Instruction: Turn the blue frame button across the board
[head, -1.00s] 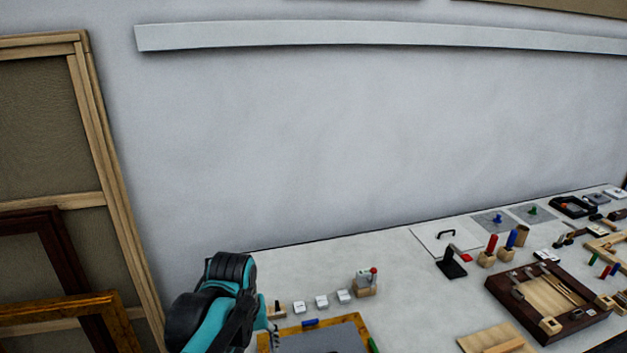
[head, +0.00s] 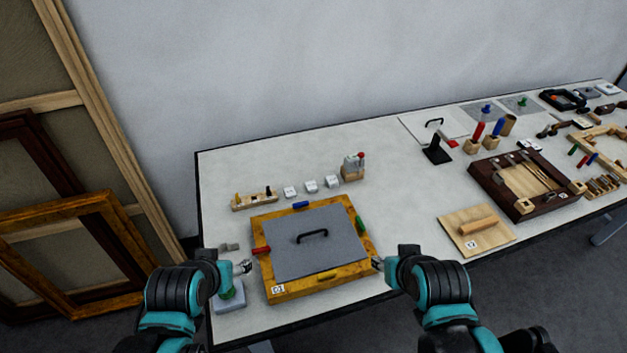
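The blue frame button (head: 300,205) sits on the far side of the gilt frame (head: 291,290), lying roughly along that rail. A grey board (head: 285,258) with a black handle (head: 312,237) fills the frame. A red button (head: 262,250) is on the left rail and a green button (head: 360,223) on the right rail. My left gripper (head: 244,267) is just left of the frame, below the red button. My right gripper (head: 376,263) is at the frame's near right corner. Both look empty and are apart from the blue button; their fingers are too small to read.
A green-knobbed block (head: 229,295) stands beside my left gripper. Behind the frame are a wooden pegged strip (head: 254,199), small white blocks (head: 311,186) and a block with a red knob (head: 353,166). A wooden board (head: 475,232) lies to the right.

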